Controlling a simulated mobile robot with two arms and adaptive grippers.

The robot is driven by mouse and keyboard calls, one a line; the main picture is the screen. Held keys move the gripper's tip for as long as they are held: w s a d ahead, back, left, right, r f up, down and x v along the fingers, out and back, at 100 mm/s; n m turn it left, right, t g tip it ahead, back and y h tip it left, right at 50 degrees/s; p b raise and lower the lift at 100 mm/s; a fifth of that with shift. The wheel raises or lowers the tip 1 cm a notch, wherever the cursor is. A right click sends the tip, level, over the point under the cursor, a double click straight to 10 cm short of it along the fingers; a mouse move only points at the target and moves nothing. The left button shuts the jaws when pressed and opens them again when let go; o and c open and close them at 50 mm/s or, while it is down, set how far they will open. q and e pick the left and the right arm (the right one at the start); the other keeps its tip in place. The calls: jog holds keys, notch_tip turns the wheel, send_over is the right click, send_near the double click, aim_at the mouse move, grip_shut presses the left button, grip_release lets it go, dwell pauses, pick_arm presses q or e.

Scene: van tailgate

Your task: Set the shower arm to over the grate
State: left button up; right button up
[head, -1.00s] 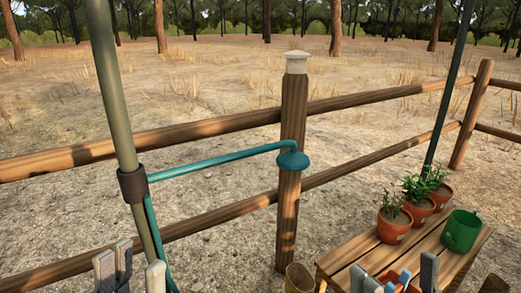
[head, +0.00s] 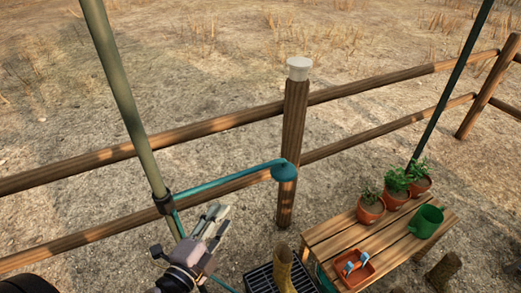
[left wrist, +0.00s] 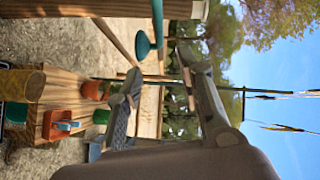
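The teal shower arm (head: 230,178) runs rightward from a dark collar (head: 163,203) on the green pole. Its teal shower head (head: 284,172) overlaps the fence post in the head view and also shows in the left wrist view (left wrist: 143,46). The dark grate (head: 260,281) lies on the ground at the bottom of the head view. My right gripper is not in view.
A yellowish boot (head: 283,270) stands on the grate. At right, a wooden bench (head: 335,227) holds potted plants, a green watering can (head: 427,221) and an orange tray (head: 355,268). A teal hose hangs by the pole. A rail fence runs behind.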

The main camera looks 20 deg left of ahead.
aim_at(241, 175)
pick_arm(q)
jog(key=shift+g+y, duration=0.4)
jog(key=shift+y, duration=0.4)
jog(key=w+p, duration=0.1)
jog(key=w, duration=0.4)
jog(key=w+a+f+p, duration=0.1)
jog(key=w, duration=0.5)
jog(key=w+a+p, duration=0.1)
jog(key=w+p, duration=0.1)
jog(key=w, duration=0.4)
jog(key=shift+a+f, duration=0.15)
jog(key=shift+f, duration=0.25)
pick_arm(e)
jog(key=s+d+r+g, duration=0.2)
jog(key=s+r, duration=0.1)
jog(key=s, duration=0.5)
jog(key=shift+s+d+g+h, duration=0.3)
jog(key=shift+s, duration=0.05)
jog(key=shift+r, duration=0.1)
pick_arm(q)
grip_shut()
